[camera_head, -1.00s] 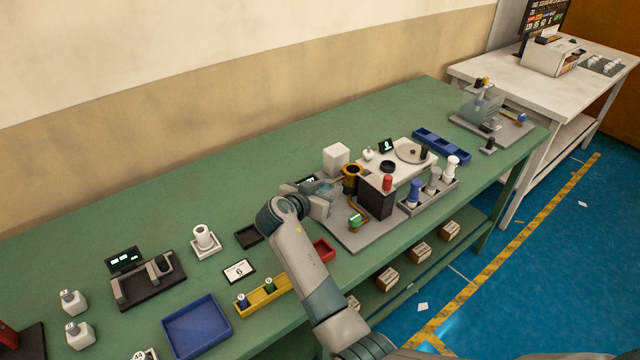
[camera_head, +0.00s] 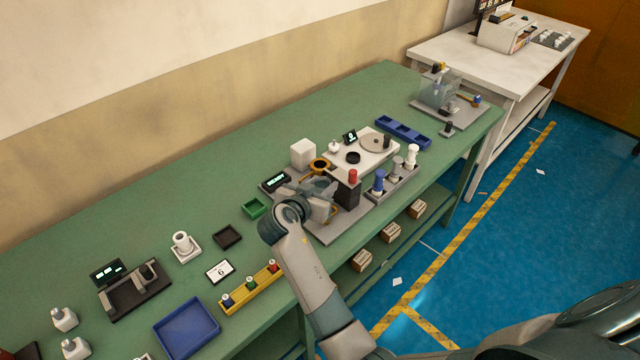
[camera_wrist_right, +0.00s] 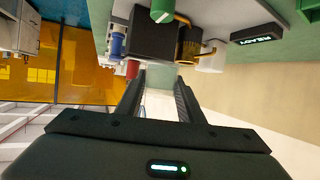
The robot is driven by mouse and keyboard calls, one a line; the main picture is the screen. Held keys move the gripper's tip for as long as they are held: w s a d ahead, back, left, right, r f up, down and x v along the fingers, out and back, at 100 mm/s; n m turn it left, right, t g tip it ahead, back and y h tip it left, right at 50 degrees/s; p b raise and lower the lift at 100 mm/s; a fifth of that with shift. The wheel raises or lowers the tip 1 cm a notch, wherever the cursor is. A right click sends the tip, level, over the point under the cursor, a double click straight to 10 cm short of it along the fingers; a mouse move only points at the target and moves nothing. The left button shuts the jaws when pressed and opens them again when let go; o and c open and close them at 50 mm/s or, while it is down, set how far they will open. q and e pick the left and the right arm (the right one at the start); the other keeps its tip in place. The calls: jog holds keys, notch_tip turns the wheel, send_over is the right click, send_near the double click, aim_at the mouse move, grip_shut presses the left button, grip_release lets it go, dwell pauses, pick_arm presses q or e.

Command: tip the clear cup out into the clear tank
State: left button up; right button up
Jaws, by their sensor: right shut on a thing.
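My right gripper (camera_head: 328,200) is over the grey base in front of the black box. In the right wrist view the fingers (camera_wrist_right: 160,88) are shut on a pale, see-through thing (camera_wrist_right: 160,77), which I take as the clear cup; its rim and contents are hard to make out. In the head view the hand mostly hides it. The clear tank (camera_head: 437,92) is a see-through box on a grey plate at the far right end of the green bench, well away from the gripper. My left gripper is out of view.
Near the hand stand a black box (camera_head: 346,192), an amber ring holder (camera_head: 320,165), a white block (camera_head: 303,152) and a rack of bottles (camera_head: 397,182). A blue tray (camera_head: 403,132) lies toward the tank. A white table (camera_head: 500,50) stands beyond.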

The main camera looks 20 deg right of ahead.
jog(key=shift+r, duration=0.1)
dwell(0.3)
jog(key=shift+w+d+r+b, duration=0.15)
jog(key=shift+r+b, duration=0.1)
jog(key=shift+b, duration=0.15)
jog(key=s+a+r+n+t+y+b, duration=0.2)
jog(key=s+a+r+n+y+b, duration=0.1)
jog(key=r, duration=0.5)
jog(key=s+a+r+n+t+y+b, duration=0.2)
jog(key=a+r+n+y+b, duration=0.3)
jog(key=r, duration=0.4)
jog(key=shift+s+n+y+b, duration=0.4)
jog(key=shift+n+y+b, duration=0.4)
jog(key=shift+y+b, duration=0.15)
